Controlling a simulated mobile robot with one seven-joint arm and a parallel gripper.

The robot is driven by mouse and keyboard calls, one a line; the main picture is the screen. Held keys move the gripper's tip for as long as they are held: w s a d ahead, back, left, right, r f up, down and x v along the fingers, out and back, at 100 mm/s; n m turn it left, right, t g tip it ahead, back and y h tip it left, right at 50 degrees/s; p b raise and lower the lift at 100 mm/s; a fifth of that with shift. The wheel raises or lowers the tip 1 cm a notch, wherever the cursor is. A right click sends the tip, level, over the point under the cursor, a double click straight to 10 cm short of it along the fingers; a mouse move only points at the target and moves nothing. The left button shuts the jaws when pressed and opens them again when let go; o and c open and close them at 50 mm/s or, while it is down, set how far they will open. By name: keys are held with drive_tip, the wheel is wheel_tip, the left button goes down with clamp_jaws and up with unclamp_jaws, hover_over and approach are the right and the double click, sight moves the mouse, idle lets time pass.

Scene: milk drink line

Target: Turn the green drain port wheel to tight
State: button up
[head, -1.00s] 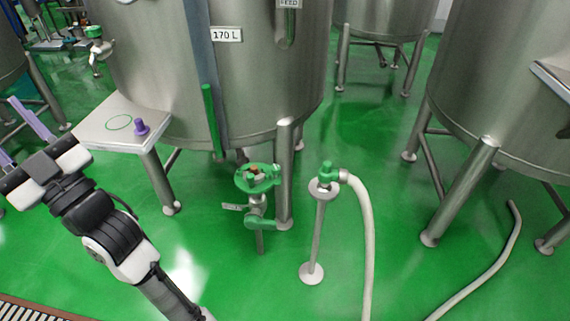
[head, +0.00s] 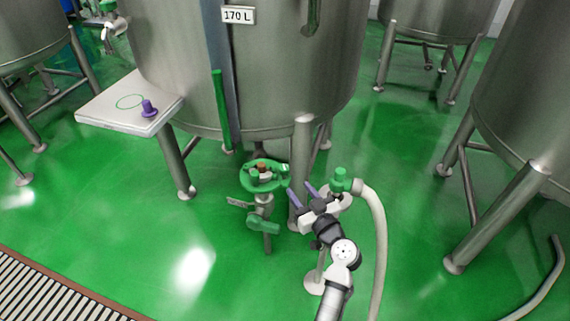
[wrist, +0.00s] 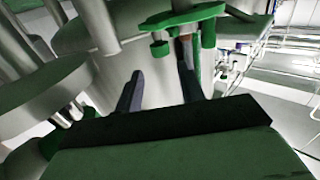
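The green drain port wheel (head: 262,182) sits on a metal valve under the 170 L tank, with small reddish and pale parts at its middle. In the wrist view a green wheel-like part (wrist: 190,14) shows at the top, with short green pegs below it. My gripper (head: 302,190) is just right of the wheel, its two purple fingers spread and pointing up and left. In the wrist view my gripper (wrist: 160,62) has a clear gap between the fingers and nothing held. I cannot tell whether a finger touches the wheel.
A green-handled hose fitting (head: 341,180) on a post stands close to my gripper's right, with a pale hose (head: 378,240) hanging down. A tank leg (head: 302,150) is just behind. A green lever (head: 262,224) is below the wheel. Open floor lies front left.

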sight(282, 165)
drive_tip(key=p+x, duration=0.2)
drive_tip(key=x, duration=1)
drive_tip(key=c, duration=0.7)
